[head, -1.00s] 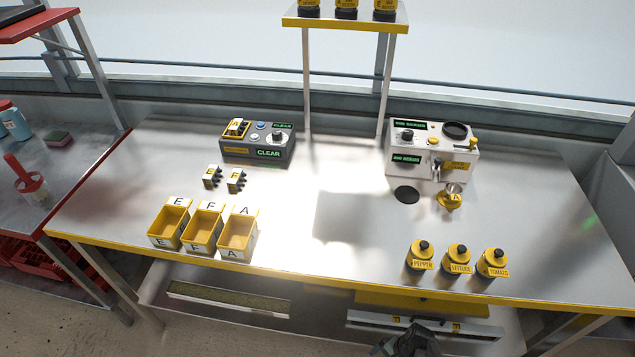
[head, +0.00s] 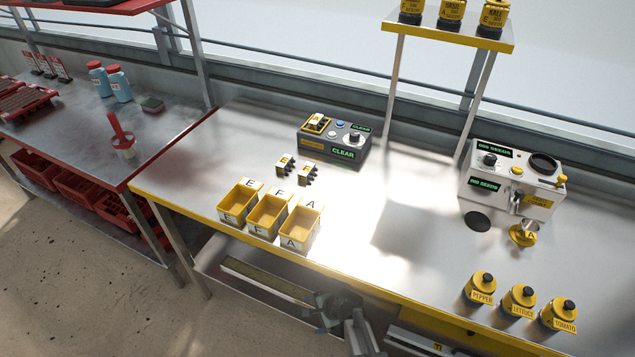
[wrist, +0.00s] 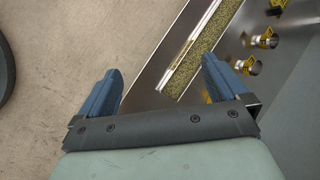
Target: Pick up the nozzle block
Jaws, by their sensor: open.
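Two small nozzle blocks with yellow and white faces and dark nozzles stand side by side on the bench in the head view, a left one (head: 286,163) and a right one (head: 308,173). A third, similar block marked A (head: 317,121) sits in a yellow holder on the grey control box (head: 335,148). My gripper (wrist: 162,64) is open and empty in the wrist view, with its blue fingers wide apart. It points down at the floor and a lower shelf. No nozzle block on the bench top shows between the fingers. My arm shows at the bottom of the head view, below the bench's front edge.
Three yellow bins marked E (head: 238,204), F (head: 267,215) and A (head: 300,230) stand in front of the blocks. A white seed machine (head: 510,182) and three jars (head: 522,301) are at right. The bench's yellow front edge (head: 350,271) lies above my arm.

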